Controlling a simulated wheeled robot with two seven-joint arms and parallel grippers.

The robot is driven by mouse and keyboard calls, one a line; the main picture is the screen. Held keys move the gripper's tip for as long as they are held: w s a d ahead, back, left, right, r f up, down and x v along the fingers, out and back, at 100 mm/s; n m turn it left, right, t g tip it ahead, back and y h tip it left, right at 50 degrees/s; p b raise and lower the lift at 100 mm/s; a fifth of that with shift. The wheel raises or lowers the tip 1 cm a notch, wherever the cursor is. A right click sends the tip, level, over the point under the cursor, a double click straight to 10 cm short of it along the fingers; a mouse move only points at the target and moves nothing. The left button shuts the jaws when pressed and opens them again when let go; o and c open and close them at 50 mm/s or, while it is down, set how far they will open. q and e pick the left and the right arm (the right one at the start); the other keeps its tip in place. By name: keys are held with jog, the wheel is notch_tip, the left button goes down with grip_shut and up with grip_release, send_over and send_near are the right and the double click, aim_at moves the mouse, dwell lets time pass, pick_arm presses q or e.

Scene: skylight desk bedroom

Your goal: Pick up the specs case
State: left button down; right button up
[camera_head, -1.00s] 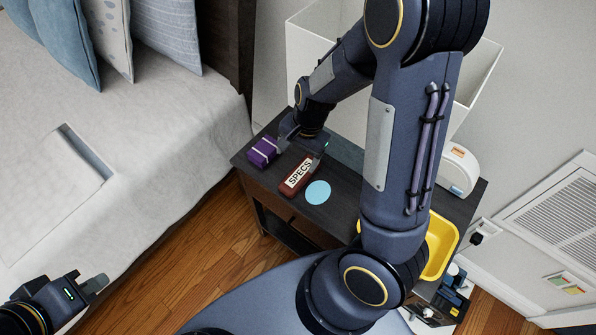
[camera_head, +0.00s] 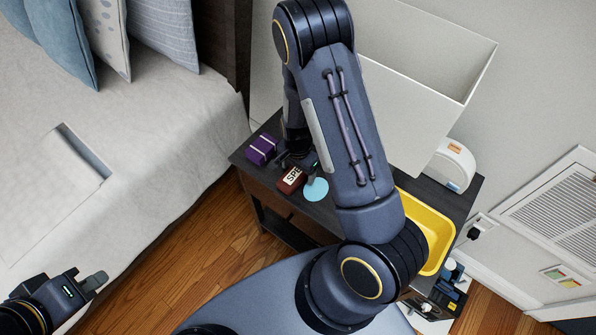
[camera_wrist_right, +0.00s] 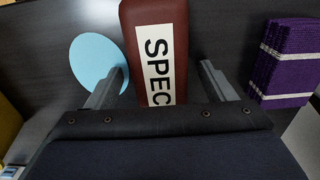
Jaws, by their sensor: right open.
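The specs case (camera_head: 290,181) is a dark red-brown box with a white SPECS label, lying on the dark nightstand. In the right wrist view the case (camera_wrist_right: 182,50) lies between the two fingers, with its near end hidden by the gripper body. My right gripper (camera_head: 296,163) is over the case and hides part of it in the head view. In the wrist view this gripper (camera_wrist_right: 162,84) is open, with gaps between the fingers and the case sides. My left gripper (camera_head: 92,279) is empty beside the bed at lower left; its finger opening is unclear.
A purple banded bundle (camera_head: 262,149) lies left of the case, and a light blue disc (camera_head: 315,189) lies right of it. A yellow tray (camera_head: 433,235) and a white rounded device (camera_head: 451,165) are at the nightstand's right. A large white lampshade-like box (camera_head: 425,85) stands behind.

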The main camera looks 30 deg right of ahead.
jog(key=c, duration=1.1)
jog(key=shift+r, duration=0.15)
